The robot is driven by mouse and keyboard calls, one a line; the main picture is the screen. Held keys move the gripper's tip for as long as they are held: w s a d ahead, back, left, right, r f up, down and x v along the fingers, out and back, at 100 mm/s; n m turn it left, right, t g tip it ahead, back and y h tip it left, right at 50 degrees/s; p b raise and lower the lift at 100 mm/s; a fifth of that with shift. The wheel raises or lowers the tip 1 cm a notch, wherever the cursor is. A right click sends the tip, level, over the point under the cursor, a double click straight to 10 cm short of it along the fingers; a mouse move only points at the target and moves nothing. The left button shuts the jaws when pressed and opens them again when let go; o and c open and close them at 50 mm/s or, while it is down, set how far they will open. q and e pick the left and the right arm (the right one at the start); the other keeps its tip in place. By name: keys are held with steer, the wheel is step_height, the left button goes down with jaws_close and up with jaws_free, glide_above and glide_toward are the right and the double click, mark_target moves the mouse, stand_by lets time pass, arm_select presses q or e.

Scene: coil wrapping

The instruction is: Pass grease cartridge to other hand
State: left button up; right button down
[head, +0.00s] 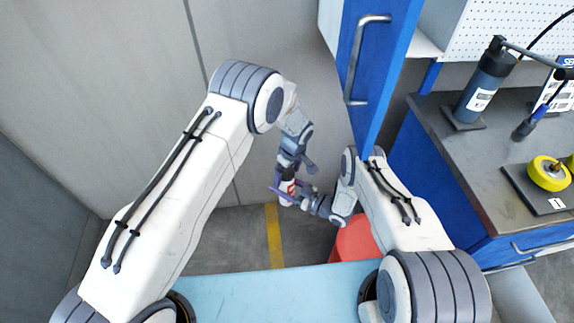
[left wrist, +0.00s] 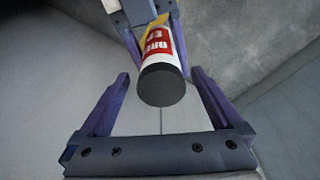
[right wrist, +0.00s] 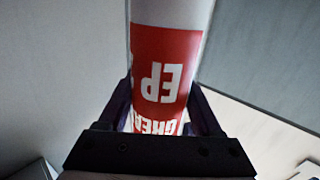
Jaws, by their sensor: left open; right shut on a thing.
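The grease cartridge (head: 287,196) is a white tube with a red label and a dark end cap. My right gripper (head: 293,191) is shut on it and holds it in the air. In the right wrist view the cartridge (right wrist: 166,62) stands between the right fingers, with its red "EP" label facing the camera. My left gripper (head: 299,170) is open, just above it in the head view. In the left wrist view the cartridge's dark end (left wrist: 161,85) points toward the left palm, between the spread purple fingers, with gaps on both sides.
A blue cabinet door (head: 377,70) with a metal handle stands open just right of the grippers. A red round object (head: 352,240) is below them. A grey workbench (head: 480,185) at right carries a dark blue cylinder (head: 485,85) and a yellow coil (head: 548,173).

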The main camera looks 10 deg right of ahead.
mark_target(286, 188)
arm_select(q)
steer(key=shift+w+a+f, duration=0.1)
steer(key=shift+f, duration=0.7)
steer(key=shift+w+a+f, duration=0.1)
steer(key=shift+f, duration=0.7)
